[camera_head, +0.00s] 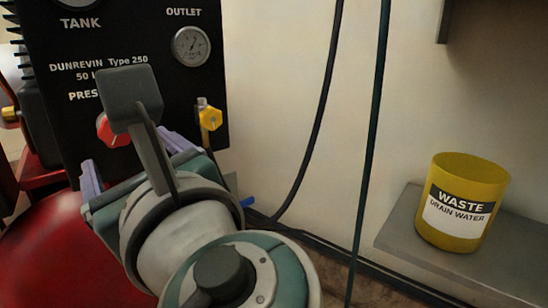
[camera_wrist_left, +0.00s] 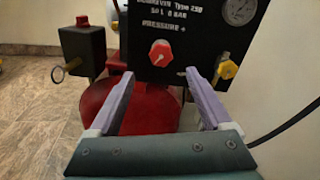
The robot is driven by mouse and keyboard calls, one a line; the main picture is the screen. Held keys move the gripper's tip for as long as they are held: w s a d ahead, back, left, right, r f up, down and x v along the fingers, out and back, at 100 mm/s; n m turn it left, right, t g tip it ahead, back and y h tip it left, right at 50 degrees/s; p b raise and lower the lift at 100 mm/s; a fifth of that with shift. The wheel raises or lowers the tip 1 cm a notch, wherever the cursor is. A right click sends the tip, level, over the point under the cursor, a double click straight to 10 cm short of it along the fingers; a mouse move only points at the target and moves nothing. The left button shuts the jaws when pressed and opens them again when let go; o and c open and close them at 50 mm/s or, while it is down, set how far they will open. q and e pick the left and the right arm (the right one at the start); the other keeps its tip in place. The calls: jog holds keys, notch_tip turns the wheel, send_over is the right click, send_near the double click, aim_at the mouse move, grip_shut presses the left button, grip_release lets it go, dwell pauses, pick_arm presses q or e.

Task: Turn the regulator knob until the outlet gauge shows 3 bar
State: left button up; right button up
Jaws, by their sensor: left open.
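The red regulator knob (camera_head: 110,131) with a white mark sits on the black panel under the PRESSURE label. My left wrist and arm partly cover it in the head view; it shows whole in the left wrist view (camera_wrist_left: 161,53). The outlet gauge (camera_head: 192,46) is at the panel's upper right; its needle is too small to read. It is cut off by the top edge in the left wrist view (camera_wrist_left: 239,9). My left gripper (camera_wrist_left: 158,77) has its purple fingers spread, empty, facing the panel, with the knob ahead between them and apart from both. My right gripper is not in view.
A yellow valve handle (camera_head: 210,118) sits right of the knob, close to the right finger's line. The red tank (camera_head: 45,245) lies below the panel. A yellow waste container (camera_head: 462,200) stands on a grey shelf (camera_head: 400,238) at the right. Dark hoses hang along the wall.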

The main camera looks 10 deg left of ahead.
aim_at(120, 139)
pick_arm(q)
jog(key=b+x, duration=0.1)
jog(key=x, duration=0.2)
jog(key=b+x, duration=0.2)
jog(key=x, duration=0.1)
jog(key=b+x, duration=0.2)
jog(key=shift+w+a+f, duration=0.25)
jog(key=shift+w, duration=0.1)
jog(key=shift+w+a+r, duration=0.15)
jog(key=shift+w+a, duration=0.2)
jog(key=shift+a, duration=0.05)
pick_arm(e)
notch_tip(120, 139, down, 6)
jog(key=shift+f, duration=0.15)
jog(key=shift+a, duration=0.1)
pick_arm(q)
grip_shut()
